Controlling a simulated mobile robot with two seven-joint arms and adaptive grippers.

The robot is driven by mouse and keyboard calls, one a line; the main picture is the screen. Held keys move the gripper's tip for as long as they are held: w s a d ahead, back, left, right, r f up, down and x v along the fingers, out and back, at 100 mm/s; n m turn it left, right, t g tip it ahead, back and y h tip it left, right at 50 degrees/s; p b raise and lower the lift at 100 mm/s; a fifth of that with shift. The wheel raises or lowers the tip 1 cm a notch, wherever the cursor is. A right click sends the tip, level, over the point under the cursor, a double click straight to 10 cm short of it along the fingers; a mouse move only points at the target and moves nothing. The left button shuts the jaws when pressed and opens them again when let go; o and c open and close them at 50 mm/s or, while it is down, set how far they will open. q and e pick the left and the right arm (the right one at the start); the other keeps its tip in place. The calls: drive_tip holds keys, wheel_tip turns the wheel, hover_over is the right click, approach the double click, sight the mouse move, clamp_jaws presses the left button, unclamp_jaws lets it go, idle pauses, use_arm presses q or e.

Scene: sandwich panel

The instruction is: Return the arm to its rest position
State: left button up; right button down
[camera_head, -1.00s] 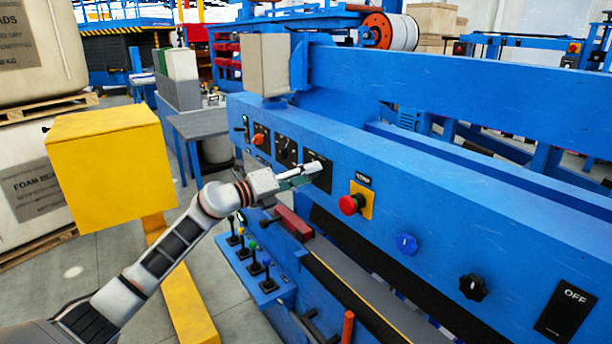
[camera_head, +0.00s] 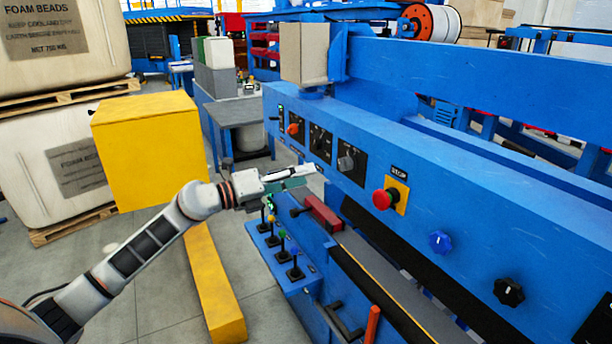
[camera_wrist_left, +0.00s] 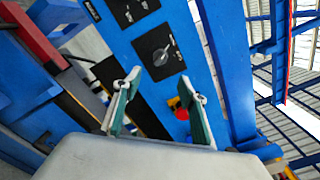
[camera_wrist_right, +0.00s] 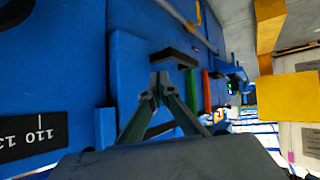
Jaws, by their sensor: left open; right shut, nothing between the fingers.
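My left gripper (camera_head: 305,172) is open in front of the blue machine panel (camera_head: 440,205), a little apart from it. In the left wrist view its two green-padded fingers (camera_wrist_left: 163,88) are spread, with nothing between them. A grey knob on a black plate (camera_wrist_left: 160,54) lies beyond the fingertips; it also shows in the head view (camera_head: 346,163). A red stop button (camera_head: 382,199) sits on a yellow plate to the right. My right gripper (camera_wrist_right: 160,82) is shut and empty in the right wrist view, near blue machine parts. It is outside the head view.
A yellow box (camera_head: 148,150) on a yellow post stands close behind my left arm. Several small levers (camera_head: 283,247) and a red bar (camera_head: 323,214) stick out below the panel. Sacks on pallets (camera_head: 60,40) stand at the left. Bare floor (camera_head: 150,270) shows below my left arm.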

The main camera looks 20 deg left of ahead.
idle(0.3)
use_arm(q)
drive_tip(key=s+d+f+n+g+y, duration=0.1)
drive_tip(key=s+d+f+n+y, duration=0.1)
drive_tip(key=s+f+n, duration=0.7)
drive_tip(key=s+d+f+n+g+y, duration=0.1)
drive_tip(key=s+d+f+n+y, duration=0.2)
drive_tip(key=s+f+n, duration=0.7)
drive_tip(key=s+d+f+n+g+y, duration=0.1)
drive_tip(key=s+d+f+n+y, duration=0.2)
drive_tip(key=s+f+n, duration=0.7)
drive_tip(key=s+d+f, duration=0.2)
drive_tip(key=s+f, duration=0.2)
drive_tip(key=f, duration=0.9)
drive_tip(key=shift+f, duration=0.25)
